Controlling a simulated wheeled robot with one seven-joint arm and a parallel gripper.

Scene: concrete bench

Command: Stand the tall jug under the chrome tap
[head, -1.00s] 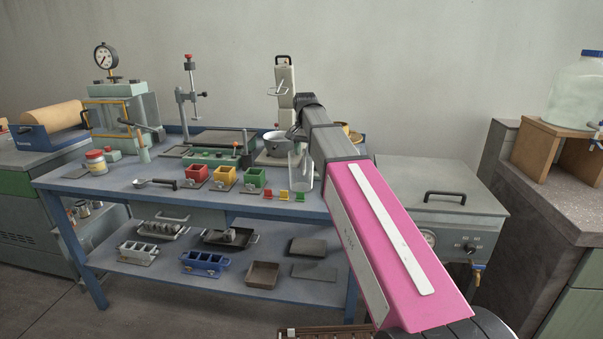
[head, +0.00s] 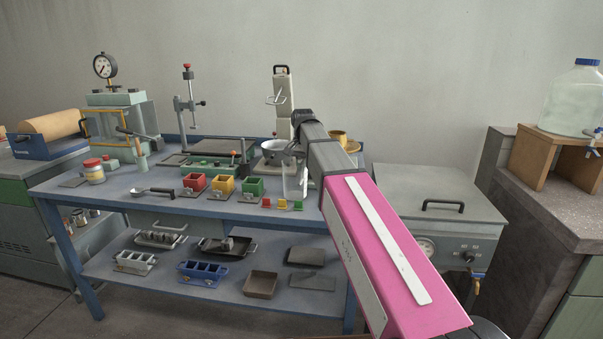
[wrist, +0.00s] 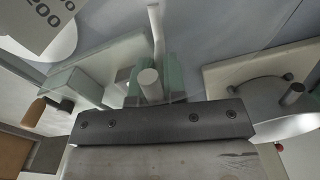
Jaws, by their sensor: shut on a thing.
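The tall jug (head: 291,183) is clear and see-through. It shows in the head view just left of my arm's end, in front of the bench's back row; my arm hides part of it. My gripper (head: 299,163) is mostly hidden behind my arm and is shut on the jug. In the wrist view, faint clear edges lie in front of the dark gripper body. A metal tap (head: 594,141) with a blue lever is on the big clear jar (head: 572,100) at the far right, well away from the jug.
The jar stands on a wooden stand (head: 537,162) on a dark counter (head: 541,204). A metal pan (head: 276,149) and red, yellow and green moulds (head: 224,187) crowd the blue bench.

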